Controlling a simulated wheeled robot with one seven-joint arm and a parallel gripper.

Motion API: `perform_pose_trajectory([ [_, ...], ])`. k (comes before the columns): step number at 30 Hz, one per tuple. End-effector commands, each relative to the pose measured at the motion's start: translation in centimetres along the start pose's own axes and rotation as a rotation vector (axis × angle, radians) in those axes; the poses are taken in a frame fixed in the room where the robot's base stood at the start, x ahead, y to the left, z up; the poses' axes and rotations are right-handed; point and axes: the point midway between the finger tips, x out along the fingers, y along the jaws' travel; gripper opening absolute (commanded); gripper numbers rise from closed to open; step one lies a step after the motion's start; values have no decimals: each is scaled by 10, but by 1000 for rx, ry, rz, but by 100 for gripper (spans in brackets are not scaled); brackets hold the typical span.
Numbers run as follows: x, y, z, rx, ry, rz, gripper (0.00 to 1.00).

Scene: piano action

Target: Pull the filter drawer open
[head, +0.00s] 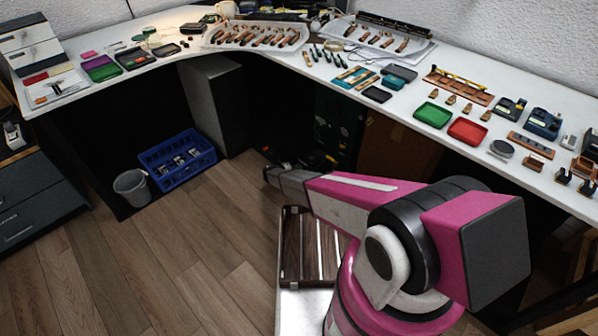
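No drawer is plainly marked as the filter drawer. A dark drawer cabinet (38,205) stands at the left edge of the head view, and its drawers look shut. A dark unit with green details (338,130) stands under the bench near the middle, partly behind my arm; I cannot tell whether it holds the filter drawer. My pink and grey arm reaches from the lower right toward the space under the bench.
A white L-shaped bench (345,88) carries trays and tools. Under it are a blue crate (178,160), a grey bin (131,188), a grey cabinet (214,105) and a brown panel (395,150). A slatted wooden tray (300,250) lies beside my arm. The wooden floor at left is clear.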

Motion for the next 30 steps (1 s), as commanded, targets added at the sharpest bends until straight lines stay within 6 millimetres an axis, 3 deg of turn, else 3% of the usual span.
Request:
perform_pose_trajectory([
  [8, -19, 0, 0, 0, 2, 1, 21],
  [21, -94, 0, 0, 0, 1, 0, 21],
  [30, -108, 0, 0, 0, 0, 0, 21],
])
